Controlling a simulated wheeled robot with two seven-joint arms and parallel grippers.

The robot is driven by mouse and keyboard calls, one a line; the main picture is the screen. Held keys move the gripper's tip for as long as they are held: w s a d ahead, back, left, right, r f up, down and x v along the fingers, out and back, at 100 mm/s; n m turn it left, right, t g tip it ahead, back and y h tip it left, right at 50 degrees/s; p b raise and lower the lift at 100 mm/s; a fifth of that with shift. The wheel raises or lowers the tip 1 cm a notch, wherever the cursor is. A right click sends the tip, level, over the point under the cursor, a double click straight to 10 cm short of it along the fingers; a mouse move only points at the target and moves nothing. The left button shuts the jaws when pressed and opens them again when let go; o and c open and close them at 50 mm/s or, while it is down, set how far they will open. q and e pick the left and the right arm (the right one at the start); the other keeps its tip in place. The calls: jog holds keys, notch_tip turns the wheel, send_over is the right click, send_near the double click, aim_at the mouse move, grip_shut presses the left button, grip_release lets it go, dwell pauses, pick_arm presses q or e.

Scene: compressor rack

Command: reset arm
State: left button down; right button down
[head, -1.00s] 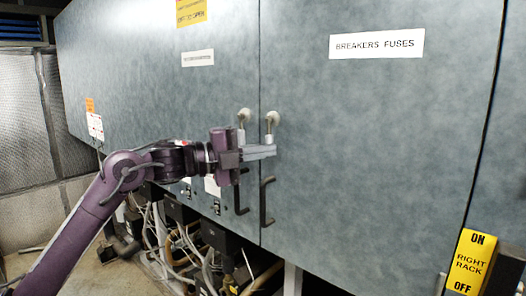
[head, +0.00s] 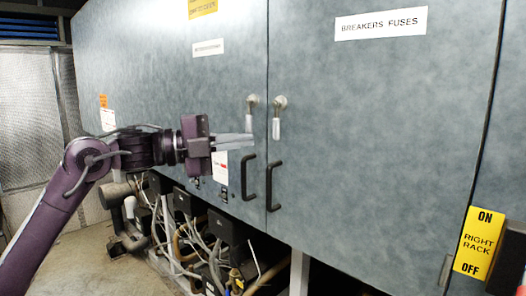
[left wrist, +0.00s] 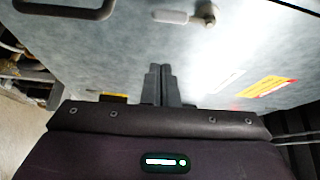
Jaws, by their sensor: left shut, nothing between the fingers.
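My left gripper (head: 236,141) is shut and empty in the head view, its fingers pointing right in front of the left cabinet door. Its fingers also show side by side in the left wrist view (left wrist: 160,84). Two small silver latch handles, the left one (head: 252,118) and the right one (head: 277,119), hang down from round mounts beside the door seam. The left fingertips end close to the left latch; I cannot tell whether they touch. A latch also shows in the left wrist view (left wrist: 172,16). My right gripper is not in view.
The grey cabinet has two black pull handles, left (head: 248,177) and right (head: 274,185), below the latches. A "BREAKERS FUSES" label (head: 381,23) is on the right door. A yellow "RIGHT RACK" ON/OFF sign (head: 479,242) is at lower right. Hoses and cables (head: 200,240) fill the space beneath.

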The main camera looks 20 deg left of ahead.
pick_arm(q)
jog(key=shift+s+a+r, duration=0.15)
jog(key=shift+s+a, duration=0.25)
jog(key=shift+s, duration=0.4)
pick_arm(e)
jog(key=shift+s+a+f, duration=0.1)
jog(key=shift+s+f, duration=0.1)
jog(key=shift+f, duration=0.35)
pick_arm(q)
jog(key=shift+d, duration=0.1)
